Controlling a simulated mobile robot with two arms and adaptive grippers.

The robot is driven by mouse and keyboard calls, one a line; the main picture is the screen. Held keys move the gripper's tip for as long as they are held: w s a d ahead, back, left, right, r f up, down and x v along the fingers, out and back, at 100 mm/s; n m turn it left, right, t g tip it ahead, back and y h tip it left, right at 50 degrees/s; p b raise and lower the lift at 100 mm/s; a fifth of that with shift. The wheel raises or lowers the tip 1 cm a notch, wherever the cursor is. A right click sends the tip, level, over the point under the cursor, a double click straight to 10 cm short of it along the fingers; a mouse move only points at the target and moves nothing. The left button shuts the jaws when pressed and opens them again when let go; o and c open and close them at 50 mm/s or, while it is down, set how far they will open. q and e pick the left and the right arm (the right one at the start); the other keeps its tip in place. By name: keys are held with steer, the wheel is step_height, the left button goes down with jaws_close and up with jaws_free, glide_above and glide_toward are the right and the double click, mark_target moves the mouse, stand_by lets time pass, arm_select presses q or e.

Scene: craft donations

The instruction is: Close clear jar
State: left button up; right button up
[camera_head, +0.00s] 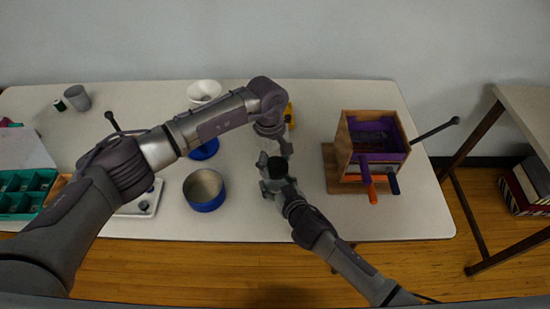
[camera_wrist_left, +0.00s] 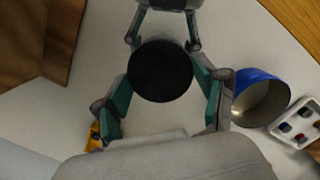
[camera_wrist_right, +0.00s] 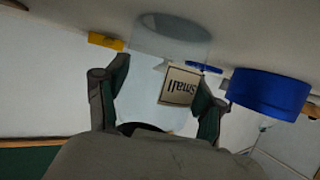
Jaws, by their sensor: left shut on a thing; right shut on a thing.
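The clear jar (camera_wrist_right: 150,75) stands on the table in the right wrist view, which is upside down, with a label reading "Small" (camera_wrist_right: 180,86). My right gripper (camera_wrist_right: 158,95) is shut around the jar from the front. The round black lid (camera_wrist_left: 160,71) is at the jar's top; it also shows in the head view (camera_head: 277,167). My left gripper (camera_wrist_left: 163,88) is shut on the lid from above, one finger on each side. The jar's body is hidden in the head view. I cannot tell whether the lid is fully seated.
A blue tin (camera_head: 205,190) stands left of the grippers, a blue lid (camera_head: 204,150) behind it. A wooden box (camera_head: 371,150) with handled tools stands to the right. A white bowl (camera_head: 204,91) is at the back. The table's front right is clear.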

arm_select(q)
steer(key=shift+f, duration=0.6)
stand_by(0.5)
steer(key=m, duration=0.5)
steer(key=shift+d+y, duration=0.1)
steer(key=shift+y, duration=0.2)
steer(key=m, duration=0.4)
steer(key=m+y, duration=0.1)
steer(key=m, duration=0.4)
steer(key=shift+d, duration=0.1)
steer(key=m, duration=0.5)
steer(key=shift+m, duration=0.3)
steer(key=o, duration=0.7)
steer(key=shift+y, duration=0.3)
